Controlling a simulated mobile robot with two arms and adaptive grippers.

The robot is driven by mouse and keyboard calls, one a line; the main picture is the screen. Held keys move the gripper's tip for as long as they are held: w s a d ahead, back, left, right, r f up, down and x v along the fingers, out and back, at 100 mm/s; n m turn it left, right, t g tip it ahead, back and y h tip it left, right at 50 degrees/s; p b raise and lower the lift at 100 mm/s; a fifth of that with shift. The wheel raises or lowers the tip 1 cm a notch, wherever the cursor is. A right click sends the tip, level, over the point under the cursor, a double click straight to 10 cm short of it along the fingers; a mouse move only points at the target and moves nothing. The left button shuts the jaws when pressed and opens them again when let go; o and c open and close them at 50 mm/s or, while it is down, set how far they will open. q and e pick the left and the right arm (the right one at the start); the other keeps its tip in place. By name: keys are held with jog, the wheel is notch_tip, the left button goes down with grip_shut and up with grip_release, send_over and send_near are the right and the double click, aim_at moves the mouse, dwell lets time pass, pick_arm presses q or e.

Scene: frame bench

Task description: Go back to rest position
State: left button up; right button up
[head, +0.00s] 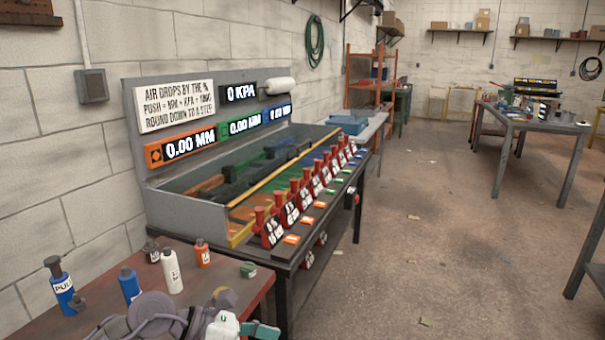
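My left arm shows at the bottom left edge, in front of the red-brown table. What seems to be my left gripper (240,327) is cut off by the lower edge. A white piece with a green mark and a teal piece show there; whether they belong to the gripper is unclear. Its fingers cannot be made out, nor whether it holds anything. My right gripper is out of view.
The red-brown table (100,300) holds blue bottles (130,284), a white bottle (172,271) and an orange one (203,254). Beyond stands the frame bench (190,208) with red levers and displays reading zero. Open floor (430,240) lies right; another workbench (530,124) stands farther back.

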pick_arm(q)
notch_tip(320, 180, up, 10)
jog(key=d+n+t+h, duration=0.2)
jog(key=n+t+h, duration=0.4)
jog(key=n+t, duration=0.55)
jog(key=w+a+f+n+t+y, duration=0.1)
jog(key=a+f+n+t+y, duration=0.2)
jog(key=a+n+y, duration=0.6)
jog(key=w+a+f+n+t+y, duration=0.15)
jog(key=f+n+t+y, duration=0.35)
jog(key=n, duration=0.9)
jog(key=s+a+f+n+g+y, duration=0.5)
jog(key=a+f+n+g, duration=0.15)
jog(key=f, duration=0.25)
jog(key=s+f+n+g, duration=0.3)
jog(key=s+f+g, duration=0.25)
jog(key=s, duration=0.45)
jog(key=s+f+n+g, duration=0.2)
jog(key=s+f+g, duration=0.4)
jog(key=s, duration=0.4)
jog(key=s+f+g+p, duration=0.1)
jog(key=s+f+p, duration=0.15)
jog(key=f, duration=2.55)
jog(key=s+a+f+g, duration=0.1)
jog(key=s+a+f, duration=0.2)
jog(key=s+f, duration=1)
jog(key=s, duration=0.3)
jog(key=shift+s, duration=0.2)
